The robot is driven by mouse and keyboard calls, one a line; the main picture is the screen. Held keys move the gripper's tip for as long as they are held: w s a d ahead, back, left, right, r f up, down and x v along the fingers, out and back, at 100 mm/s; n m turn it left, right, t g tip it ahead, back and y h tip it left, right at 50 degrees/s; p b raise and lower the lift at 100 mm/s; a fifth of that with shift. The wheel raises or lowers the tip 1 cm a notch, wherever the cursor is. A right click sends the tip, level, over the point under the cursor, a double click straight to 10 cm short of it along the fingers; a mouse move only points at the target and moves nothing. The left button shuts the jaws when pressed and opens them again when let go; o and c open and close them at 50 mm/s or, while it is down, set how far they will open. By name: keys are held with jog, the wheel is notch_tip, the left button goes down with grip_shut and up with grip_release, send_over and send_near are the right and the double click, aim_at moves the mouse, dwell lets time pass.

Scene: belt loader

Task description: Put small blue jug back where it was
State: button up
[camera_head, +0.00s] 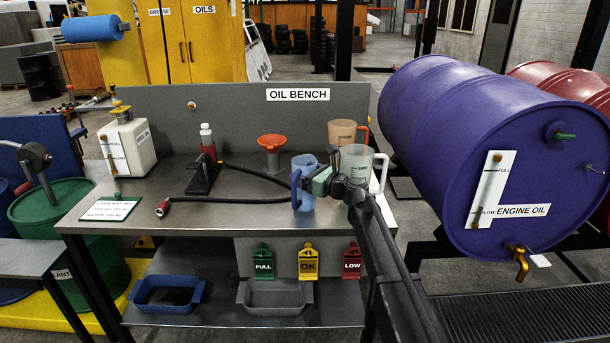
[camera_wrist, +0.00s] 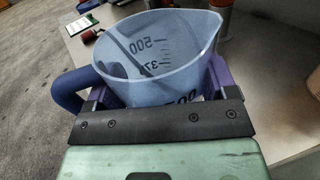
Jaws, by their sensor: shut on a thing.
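The small blue jug (camera_head: 304,178) is a translucent light-blue measuring jug with a darker blue handle at its left. It is at the right part of the oil bench (camera_head: 240,190), in front of the other jugs. My gripper (camera_head: 318,184) comes in from the right and is shut on the jug. In the wrist view the jug (camera_wrist: 160,50) stands upright between the fingers, its open rim up and its 500 mark showing. The blue handle (camera_wrist: 72,95) is at the left. Its base is hard to see, so I cannot tell whether it touches the bench.
A clear jug (camera_head: 362,162) and an orange-brown jug (camera_head: 345,135) stand right behind the blue jug. An orange funnel (camera_head: 272,145) and a black hose (camera_head: 250,200) are to its left. A purple drum (camera_head: 480,140) is at the right. The bench's front middle is fairly clear.

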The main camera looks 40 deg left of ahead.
jog(key=shift+f+b, duration=0.6)
dwell(0.3)
jog(key=o, duration=1.1)
jog(key=shift+d, duration=0.1)
jog(key=d, duration=1)
jog(key=shift+w+d, duration=0.2)
jog(key=shift+d, duration=0.1)
